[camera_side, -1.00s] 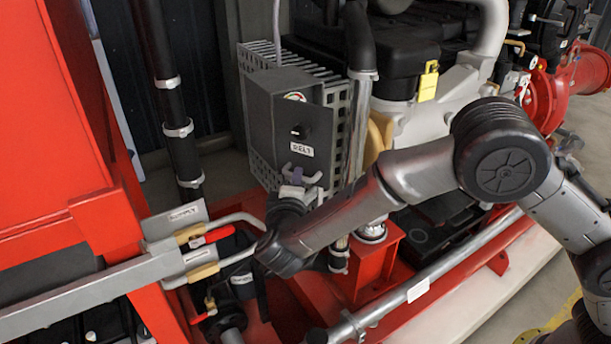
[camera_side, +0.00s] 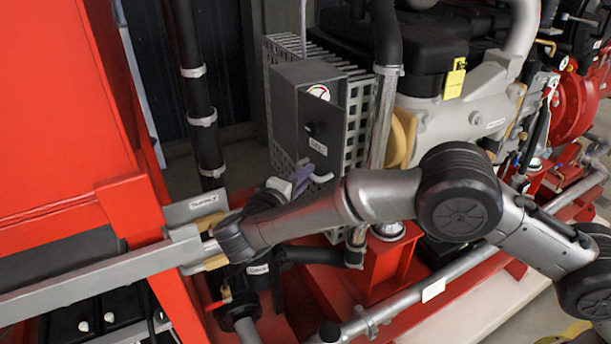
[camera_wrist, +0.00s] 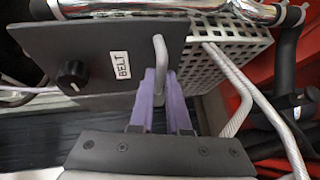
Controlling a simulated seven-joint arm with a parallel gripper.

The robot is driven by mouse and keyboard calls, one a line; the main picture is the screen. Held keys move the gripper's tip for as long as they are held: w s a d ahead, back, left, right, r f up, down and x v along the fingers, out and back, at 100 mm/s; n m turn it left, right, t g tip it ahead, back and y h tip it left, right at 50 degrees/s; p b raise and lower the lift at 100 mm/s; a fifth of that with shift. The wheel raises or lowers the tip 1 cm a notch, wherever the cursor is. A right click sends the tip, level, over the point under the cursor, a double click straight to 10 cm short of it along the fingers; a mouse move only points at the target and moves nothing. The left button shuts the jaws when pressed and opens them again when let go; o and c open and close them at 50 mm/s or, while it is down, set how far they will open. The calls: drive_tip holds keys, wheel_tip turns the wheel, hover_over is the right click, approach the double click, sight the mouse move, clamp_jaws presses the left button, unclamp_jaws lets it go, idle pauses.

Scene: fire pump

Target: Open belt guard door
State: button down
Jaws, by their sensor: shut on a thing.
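A perforated metal cage (camera_side: 357,125) adjoins the panel, with a vertical silver pipe (camera_side: 379,140) to its right. Grey bars (camera_wrist: 240,95) run close to the right of the gripper.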

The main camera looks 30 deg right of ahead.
drive_tip(key=c, duration=0.9)
unclamp_jaws()
drive_tip(key=v, duration=1.3)
drive_tip(key=shift+s+a, duration=0.15)
drive_tip(key=shift+a, duration=0.2)
